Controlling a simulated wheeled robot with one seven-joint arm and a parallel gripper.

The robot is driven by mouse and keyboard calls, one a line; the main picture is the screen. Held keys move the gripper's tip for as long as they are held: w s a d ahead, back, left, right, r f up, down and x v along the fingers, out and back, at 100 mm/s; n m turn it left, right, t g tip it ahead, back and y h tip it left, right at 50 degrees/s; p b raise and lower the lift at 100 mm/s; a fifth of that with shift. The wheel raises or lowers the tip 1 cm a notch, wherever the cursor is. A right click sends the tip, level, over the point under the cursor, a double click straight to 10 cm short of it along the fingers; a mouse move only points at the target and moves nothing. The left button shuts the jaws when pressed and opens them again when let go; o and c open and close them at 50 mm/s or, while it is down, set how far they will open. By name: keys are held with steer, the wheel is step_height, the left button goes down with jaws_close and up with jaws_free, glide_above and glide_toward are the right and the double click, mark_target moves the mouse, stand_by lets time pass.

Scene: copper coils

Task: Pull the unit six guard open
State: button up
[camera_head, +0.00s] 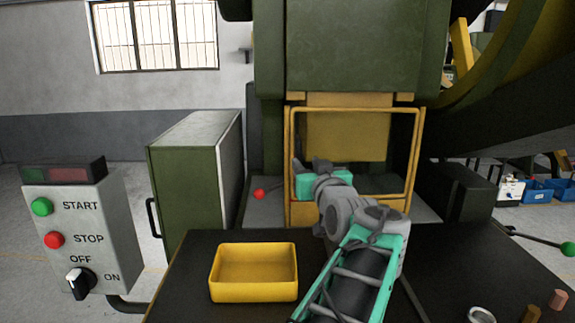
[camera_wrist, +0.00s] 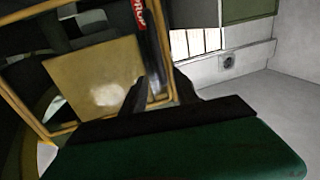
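The guard is a yellow frame (camera_head: 413,150) across the front of the green press, and it appears closed over the opening. In the wrist view its yellow edge bar (camera_wrist: 167,84) shows between my two dark fingers. My gripper (camera_head: 309,164) is at the guard's left side, with its fingers apart. The fingers (camera_wrist: 162,88) look open in the wrist view, one on each side of the bar as seen there. I cannot tell whether they touch it. My gripper and arm hide part of the guard's lower left and middle.
A yellow tray (camera_head: 253,297) stands on the dark table (camera_head: 190,275) in front. A green cabinet (camera_head: 185,190) and a START/STOP control box (camera_head: 80,225) are at left. Copper pieces (camera_head: 558,299) and a ring (camera_head: 481,314) lie at right. A red-knobbed lever (camera_head: 259,194) is near my gripper.

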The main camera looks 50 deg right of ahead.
mark_target(299, 156)
steer(key=p+x, duration=0.2)
steer(key=x, duration=0.5)
steer(key=shift+w+d, duration=0.15)
steer(key=shift+w, duration=0.2)
jaws_close()
steer(key=shift+s, duration=0.1)
stand_by(0.9)
